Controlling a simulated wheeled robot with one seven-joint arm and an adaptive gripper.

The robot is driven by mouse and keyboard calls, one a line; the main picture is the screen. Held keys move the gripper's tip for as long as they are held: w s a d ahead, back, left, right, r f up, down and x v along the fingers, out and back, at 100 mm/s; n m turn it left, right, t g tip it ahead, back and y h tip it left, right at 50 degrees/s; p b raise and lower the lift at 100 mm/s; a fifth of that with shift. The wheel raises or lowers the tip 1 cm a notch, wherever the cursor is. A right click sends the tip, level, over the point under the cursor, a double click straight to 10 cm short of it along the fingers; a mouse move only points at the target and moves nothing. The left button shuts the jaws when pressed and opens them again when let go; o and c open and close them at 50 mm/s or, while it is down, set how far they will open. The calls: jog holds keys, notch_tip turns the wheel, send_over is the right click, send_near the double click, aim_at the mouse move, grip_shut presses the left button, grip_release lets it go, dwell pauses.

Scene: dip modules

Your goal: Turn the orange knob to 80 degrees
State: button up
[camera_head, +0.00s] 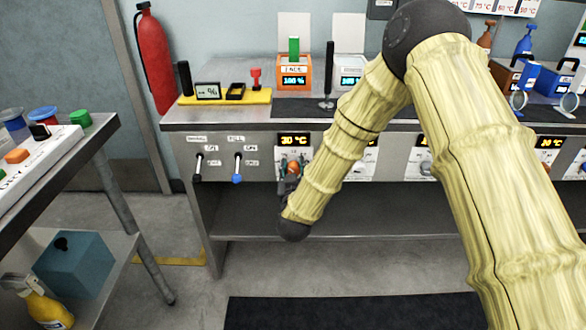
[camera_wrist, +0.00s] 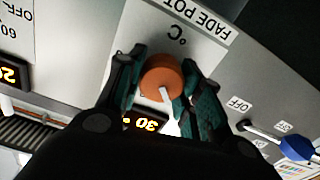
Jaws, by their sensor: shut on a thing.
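The orange knob (camera_wrist: 161,75) is round with a white pointer line, on a light panel labelled FADE POT. In the wrist view, my gripper (camera_wrist: 165,82) has its dark green fingers on either side of the knob, closed against it. The knob's display (camera_wrist: 145,122) shows upside down there. In the head view the same display (camera_head: 294,139) reads 30 °C, above my gripper (camera_head: 291,172) at the bench front. There my gripper and arm hide most of the knob.
Two levers with black (camera_head: 197,178) and blue (camera_head: 237,178) tips stand left of the knob. Further panels with displays (camera_head: 549,143) lie to the right. The bench top carries an orange box (camera_head: 293,82) and a yellow tray (camera_head: 226,98). A lower shelf (camera_head: 400,214) is empty.

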jog(key=m, duration=0.4)
jog(key=shift+d+m, duration=0.15)
jog(key=shift+m, duration=0.25)
jog(key=m, duration=0.3)
jog(key=shift+d+f+m, duration=0.1)
jog(key=shift+m, duration=0.2)
jog(key=m+b, duration=0.1)
jog(key=m, duration=0.4)
jog(key=shift+d+f, duration=0.1)
jog(key=shift+f, duration=0.05)
jog(key=shift+m+b, duration=0.55)
jog(key=shift+m, duration=1.05)
jog(key=o, duration=1)
jog(key=shift+o, duration=0.2)
jog(key=shift+s, duration=0.1)
